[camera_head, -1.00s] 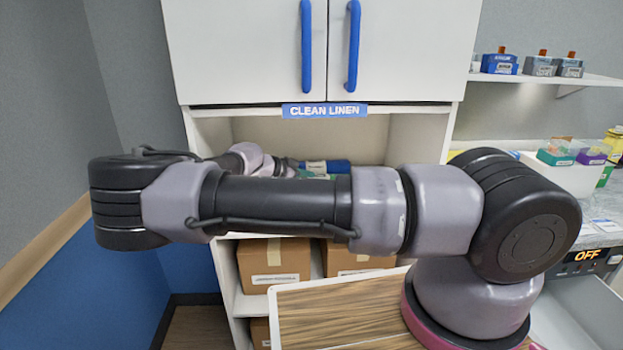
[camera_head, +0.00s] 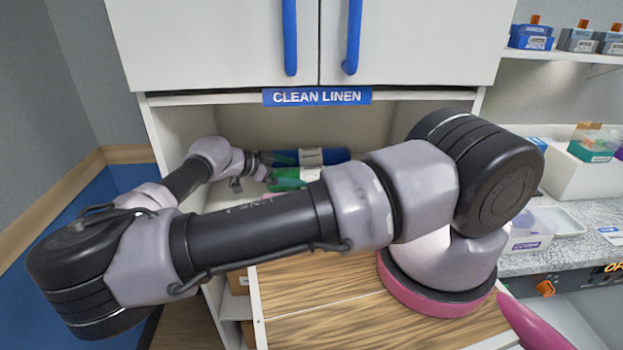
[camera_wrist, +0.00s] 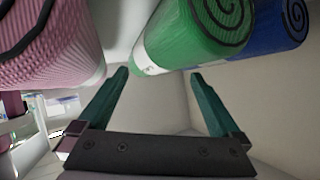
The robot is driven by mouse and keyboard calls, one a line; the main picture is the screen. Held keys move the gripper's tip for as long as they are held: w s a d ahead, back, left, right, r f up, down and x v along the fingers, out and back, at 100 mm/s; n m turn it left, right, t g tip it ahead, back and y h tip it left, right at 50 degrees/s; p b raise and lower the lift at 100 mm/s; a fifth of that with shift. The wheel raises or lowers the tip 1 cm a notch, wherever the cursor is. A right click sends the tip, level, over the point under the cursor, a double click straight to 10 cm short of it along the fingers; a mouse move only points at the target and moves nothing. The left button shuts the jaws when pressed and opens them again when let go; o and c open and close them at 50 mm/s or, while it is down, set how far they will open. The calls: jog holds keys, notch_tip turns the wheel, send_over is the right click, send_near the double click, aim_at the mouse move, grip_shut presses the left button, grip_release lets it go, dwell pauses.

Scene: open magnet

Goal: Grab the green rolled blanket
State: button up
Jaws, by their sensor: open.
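The green rolled blanket (camera_head: 288,177) lies on the open shelf under the CLEAN LINEN sign, partly hidden behind my arm. In the wrist view the green roll (camera_wrist: 192,36) shows its spiral end at the upper middle, above the gap between my fingertips. My gripper (camera_wrist: 160,74) is open, with nothing held between its two teal fingers. In the head view my gripper is at the shelf, close to the left end of the green roll; its fingertips are hard to make out there.
A blue roll (camera_wrist: 268,24) lies beside the green one, and it also shows in the head view (camera_head: 322,156). A pink roll (camera_wrist: 52,45) is close on the other side in the wrist view. Cabinet doors (camera_head: 215,45) are above; a wood-patterned top (camera_head: 320,290) is below my arm.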

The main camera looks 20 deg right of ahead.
jog(key=x, duration=0.5)
jog(key=shift+w+d+f, duration=0.1)
jog(key=shift+d+f, duration=0.05)
jog(key=shift+d, duration=0.05)
jog(key=c, duration=1.6)
